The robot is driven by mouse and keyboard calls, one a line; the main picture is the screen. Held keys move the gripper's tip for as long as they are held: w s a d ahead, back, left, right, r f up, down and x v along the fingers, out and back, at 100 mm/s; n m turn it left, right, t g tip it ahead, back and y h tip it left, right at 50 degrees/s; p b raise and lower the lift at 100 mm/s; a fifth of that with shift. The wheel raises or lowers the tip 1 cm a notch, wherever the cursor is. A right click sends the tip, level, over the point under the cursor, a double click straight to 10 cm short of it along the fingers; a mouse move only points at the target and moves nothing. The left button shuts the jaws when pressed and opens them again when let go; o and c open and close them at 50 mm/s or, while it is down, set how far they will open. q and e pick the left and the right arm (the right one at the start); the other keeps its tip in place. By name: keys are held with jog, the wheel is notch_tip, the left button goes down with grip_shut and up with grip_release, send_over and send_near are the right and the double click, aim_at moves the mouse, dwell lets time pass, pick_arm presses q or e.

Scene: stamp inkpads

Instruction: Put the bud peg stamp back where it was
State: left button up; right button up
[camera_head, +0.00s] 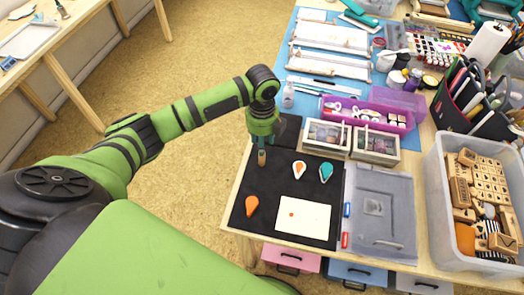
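My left gripper (261,147) points down over the back left part of the black mat (272,226). Its fingers are around a small wooden peg stamp (262,158), upright at the fingertips. I cannot tell whether the peg's lower end touches the mat or which motif it bears. A teardrop orange inkpad (251,206) lies at the mat's left front. A white and orange inkpad (299,170) and a teal one (326,172) lie right of the peg. A white card (304,218) with a small orange mark (291,215) lies at the front. My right gripper is not in view.
Clear drawered boxes (327,135) stand behind the mat. A grey transparent case (379,238) lies to its right. A clear bin (453,217) of wooden stamps stands at far right. A purple tray (367,124) sits farther back. Mat between peg and card is clear.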

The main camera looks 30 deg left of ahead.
pick_arm(q)
notch_tip(320, 180, up, 5)
jog(key=shift+r+b, duration=0.2)
jog(key=shift+b, duration=0.15)
dwell(1.3)
